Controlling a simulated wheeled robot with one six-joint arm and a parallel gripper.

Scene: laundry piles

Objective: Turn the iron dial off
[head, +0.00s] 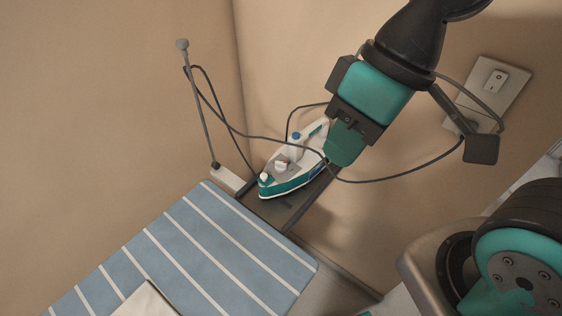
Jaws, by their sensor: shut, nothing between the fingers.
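The white and teal iron (290,180) rests on a dark tray (268,208) at the end of the ironing board. A pale knob (282,164) sits on top of its body, and a small blue knob (297,135) shows near the handle. I cannot tell for sure which is the dial, nor read its setting. My gripper (343,162) is shut and empty, pointing down beside the right end of the iron. It overlaps that end in the picture and hides part of it; I cannot tell whether they touch.
The blue and white striped ironing board (215,250) fills the lower left, with a pale cloth (146,301) on it. A thin grey rod (199,105) carries the dark cord beside the tray. A wall switch (494,82) is at the right.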

